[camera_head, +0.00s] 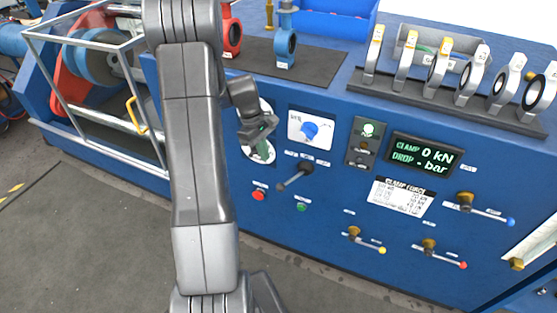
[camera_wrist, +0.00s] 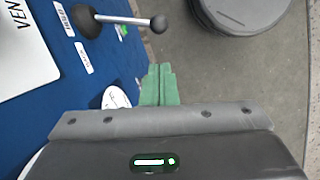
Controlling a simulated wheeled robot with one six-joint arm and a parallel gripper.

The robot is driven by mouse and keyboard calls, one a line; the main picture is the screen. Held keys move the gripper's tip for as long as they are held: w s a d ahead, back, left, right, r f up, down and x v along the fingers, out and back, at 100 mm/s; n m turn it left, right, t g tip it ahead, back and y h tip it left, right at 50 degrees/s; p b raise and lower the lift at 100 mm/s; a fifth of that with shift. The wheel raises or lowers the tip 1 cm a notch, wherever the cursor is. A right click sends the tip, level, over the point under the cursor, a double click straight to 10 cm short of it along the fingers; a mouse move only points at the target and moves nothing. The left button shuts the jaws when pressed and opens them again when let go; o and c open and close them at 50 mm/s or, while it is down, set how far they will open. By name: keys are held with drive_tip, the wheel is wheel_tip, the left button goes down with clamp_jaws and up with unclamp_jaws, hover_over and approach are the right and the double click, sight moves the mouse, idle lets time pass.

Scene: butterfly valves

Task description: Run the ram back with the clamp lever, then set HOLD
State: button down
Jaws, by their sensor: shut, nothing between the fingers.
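My gripper (camera_head: 264,148) hangs in front of the blue panel's left part, and its green fingers are together with nothing between them, as the wrist view also shows (camera_wrist: 160,85). A lever with a black ball knob (camera_head: 295,178) points down-left on the panel, just right of and below my gripper. In the wrist view this lever (camera_wrist: 120,19) lies beyond the fingertips, apart from them. Levers with a blue tip (camera_head: 487,213), a yellow tip (camera_head: 368,243) and a red tip (camera_head: 446,258) sit further right. The small lever labels cannot be read for certain.
A display (camera_head: 424,155) reads clamp 0 kN and drop - bar. A clamp force plate (camera_head: 401,196) is below it. A red button (camera_head: 259,194) and a green button (camera_head: 302,206) are near the black-knobbed lever. Several valves (camera_head: 437,72) stand on top. A wire cage (camera_head: 100,80) is left.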

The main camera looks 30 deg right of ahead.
drive_tip(key=p+x, duration=0.1)
drive_tip(key=x, duration=0.9)
drive_tip(key=shift+a, duration=0.1)
drive_tip(key=s+n+b, duration=0.2)
drive_tip(key=s+n, duration=0.1)
drive_tip(key=s+d+n+h+b, duration=0.1)
drive_tip(key=s, duration=0.1)
drive_tip(key=shift+t+b, duration=0.35)
drive_tip(key=shift+t, duration=0.05)
drive_tip(key=shift+s+n, duration=0.15)
drive_tip(key=shift+n, duration=0.35)
drive_tip(key=shift+r, duration=0.1)
drive_tip(key=shift+r, duration=0.15)
wheel_tip(320, 180, up, 9)
drive_tip(key=p, duration=0.7)
hover_over(281, 186)
drive_tip(key=a, duration=0.3)
drive_tip(key=shift+w+r, duration=0.1)
drive_tip(key=shift+w, duration=0.1)
